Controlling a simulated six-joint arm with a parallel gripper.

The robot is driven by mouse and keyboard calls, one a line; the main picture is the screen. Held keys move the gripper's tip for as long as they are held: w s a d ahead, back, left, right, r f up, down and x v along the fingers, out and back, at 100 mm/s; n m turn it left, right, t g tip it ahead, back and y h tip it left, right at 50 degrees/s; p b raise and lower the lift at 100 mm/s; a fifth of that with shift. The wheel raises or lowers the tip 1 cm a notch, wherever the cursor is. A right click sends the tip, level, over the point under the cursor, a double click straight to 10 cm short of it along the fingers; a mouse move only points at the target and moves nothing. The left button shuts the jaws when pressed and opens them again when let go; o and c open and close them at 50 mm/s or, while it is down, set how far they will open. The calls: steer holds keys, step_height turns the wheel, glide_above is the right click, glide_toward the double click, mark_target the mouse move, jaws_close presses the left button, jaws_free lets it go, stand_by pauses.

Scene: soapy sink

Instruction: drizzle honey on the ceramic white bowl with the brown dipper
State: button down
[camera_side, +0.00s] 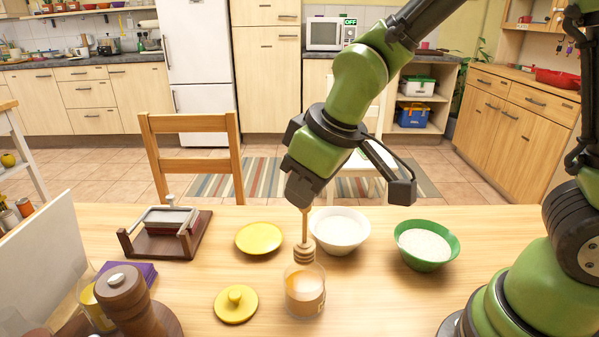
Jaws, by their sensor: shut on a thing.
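My gripper (303,196) points down over the table and is shut on the handle of the brown dipper (304,250). The dipper hangs upright, its ridged head at the mouth of a small jar of honey (305,292). Whether the head's tip is inside the jar or just above it, I cannot tell. The white bowl (340,245) stands just behind and to the right of the dipper, with white contents. The dipper is beside the bowl in the picture, not over its middle.
A green bowl (425,263) with white contents stands to the right. A yellow plate (259,238) and a yellow knobbed lid (236,305) lie to the left. A wooden rack (166,233), brown grinder (124,292) and white panel (42,262) are farther left.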

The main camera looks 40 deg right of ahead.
mark_target(307, 238)
steer(key=shift+f, duration=4.75)
steer(key=shift+r, duration=4.4)
steer(key=w+d+f+m+h, duration=0.1)
steer(key=w+d+m, duration=0.1)
steer(key=d, duration=0.5)
steer(key=w+d+f+m+h, duration=0.1)
steer(key=w+d+m, duration=0.2)
steer(key=d, duration=0.5)
steer(key=shift+d+f+m, duration=0.2)
steer(key=shift+d+m, duration=0.1)
steer(key=shift+m, duration=0.1)
